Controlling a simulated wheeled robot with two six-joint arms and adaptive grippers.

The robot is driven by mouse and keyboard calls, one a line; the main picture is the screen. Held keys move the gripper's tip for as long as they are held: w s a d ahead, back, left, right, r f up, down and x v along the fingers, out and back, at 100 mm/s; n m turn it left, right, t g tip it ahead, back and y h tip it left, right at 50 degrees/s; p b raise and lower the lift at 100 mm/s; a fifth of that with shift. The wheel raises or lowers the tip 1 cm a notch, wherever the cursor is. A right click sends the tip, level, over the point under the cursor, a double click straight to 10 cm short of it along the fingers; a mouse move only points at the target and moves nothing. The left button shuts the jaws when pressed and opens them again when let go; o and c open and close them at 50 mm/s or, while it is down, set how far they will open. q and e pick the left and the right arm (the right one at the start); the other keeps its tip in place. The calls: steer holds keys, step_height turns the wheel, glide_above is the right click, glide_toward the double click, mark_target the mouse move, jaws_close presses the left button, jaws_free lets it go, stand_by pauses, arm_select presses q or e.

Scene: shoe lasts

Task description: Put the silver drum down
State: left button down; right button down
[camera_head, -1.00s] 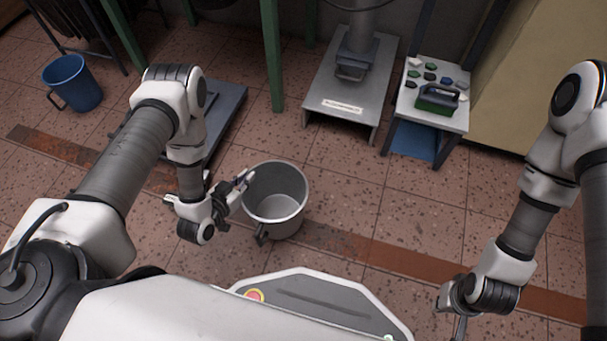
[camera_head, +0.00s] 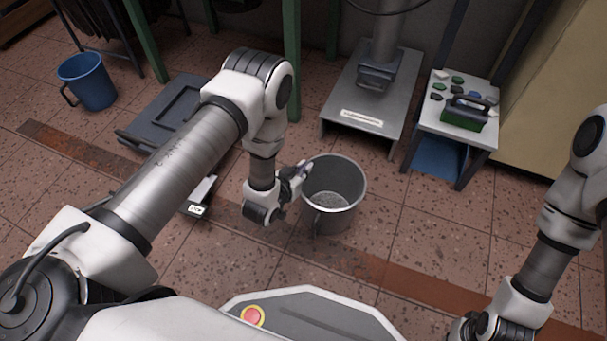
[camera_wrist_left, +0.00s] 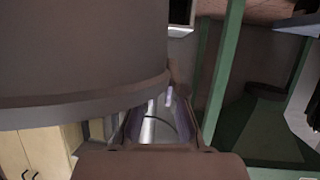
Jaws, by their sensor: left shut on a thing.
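Whether the drum's base touches the floor I cannot tell. In the left wrist view a large dark curved wall, seemingly the drum (camera_wrist_left: 80,60), fills the upper left, with the left gripper's fingers (camera_wrist_left: 155,112) at its edge. My right gripper's hand is at the bottom right of the head view, its fingers cut off by the frame edge.
A grey stand (camera_head: 350,125) with a column is behind the drum. A small table (camera_head: 470,135) with a green box (camera_head: 465,116) stands to its right. A dark floor platform (camera_head: 170,110) and blue bucket (camera_head: 90,85) are at left. Tiled floor is clear right of the drum.

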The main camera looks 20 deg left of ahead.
arm_select(q)
steer(key=shift+f, duration=0.5)
steer(key=c, duration=1.3)
jaws_free()
arm_select(e)
steer(key=shift+f, duration=0.4)
